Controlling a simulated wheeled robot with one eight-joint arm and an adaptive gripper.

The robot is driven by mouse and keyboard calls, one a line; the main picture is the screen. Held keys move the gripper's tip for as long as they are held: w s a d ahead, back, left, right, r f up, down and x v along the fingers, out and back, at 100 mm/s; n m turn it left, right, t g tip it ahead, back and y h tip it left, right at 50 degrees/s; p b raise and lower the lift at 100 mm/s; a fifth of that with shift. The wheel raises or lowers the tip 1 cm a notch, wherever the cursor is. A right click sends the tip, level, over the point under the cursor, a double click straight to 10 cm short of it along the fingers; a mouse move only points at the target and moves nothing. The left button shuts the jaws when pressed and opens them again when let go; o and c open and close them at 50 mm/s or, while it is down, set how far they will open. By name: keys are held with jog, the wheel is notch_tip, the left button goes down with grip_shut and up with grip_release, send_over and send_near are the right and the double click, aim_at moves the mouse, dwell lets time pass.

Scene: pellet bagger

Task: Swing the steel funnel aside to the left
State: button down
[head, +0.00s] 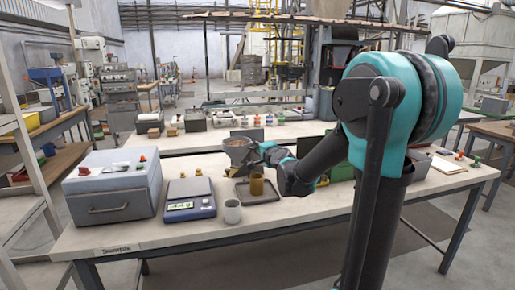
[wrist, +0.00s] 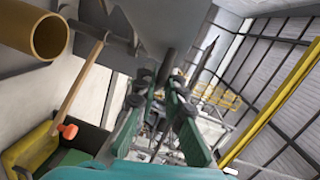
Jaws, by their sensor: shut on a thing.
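The steel funnel (head: 238,149) stands above the table in the head view, to the left of the end of my arm. It looks grey, with a brownish inside. In the wrist view a grey metal part, apparently the funnel (wrist: 165,22), fills the top middle. My gripper (head: 262,154) is at the funnel's right side. In the wrist view its teal fingers (wrist: 165,78) close on a thin dark part below the grey metal. The exact grip point is small and partly hidden by the fingers.
Below the funnel, a brass-brown cup (head: 257,184) stands on a dark tray (head: 270,192). A grey cup (head: 232,211), a blue scale (head: 189,199) and a grey box machine (head: 115,182) stand to the left. The table's front left (head: 150,228) is clear.

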jog(key=shift+s+a+f, duration=0.1)
jog(key=shift+f, duration=0.05)
jog(key=c, duration=1.6)
grip_release()
jog(key=shift+c, duration=0.2)
jog(key=v, duration=1.1)
jog(key=shift+s, duration=0.3)
